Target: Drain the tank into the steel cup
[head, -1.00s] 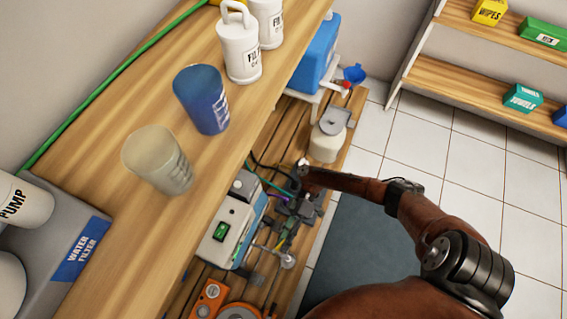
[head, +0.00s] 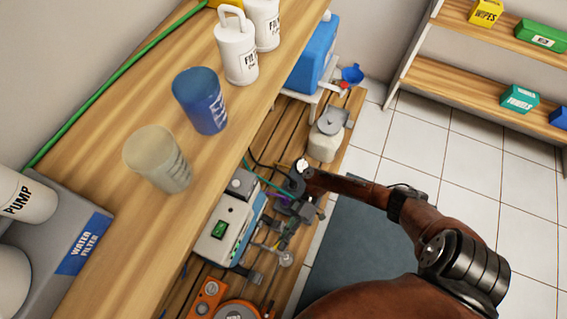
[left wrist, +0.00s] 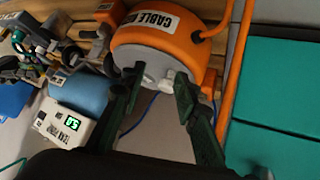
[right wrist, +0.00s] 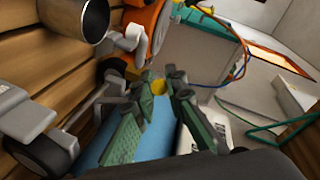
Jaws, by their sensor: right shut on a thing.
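The blue tank (right wrist: 105,150) lies below my right gripper (right wrist: 160,88) in the right wrist view; it also shows in the left wrist view (left wrist: 78,94), beside the white tank pump box (left wrist: 66,122). The right fingers are closed around a small yellow knob (right wrist: 158,88). A steel cup (right wrist: 75,16) shows at the top left of that view, apart from the fingers. In the head view my right gripper (head: 294,207) is low over the slatted bench, beside the white box with a green display (head: 219,231). My left gripper (left wrist: 156,88) is open and empty, in front of an orange cable reel (left wrist: 165,45).
The upper wooden shelf holds a blue cup (head: 201,100), a translucent cup (head: 158,158) and white filter bottles (head: 236,50). Hoses and cables run around my right gripper.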

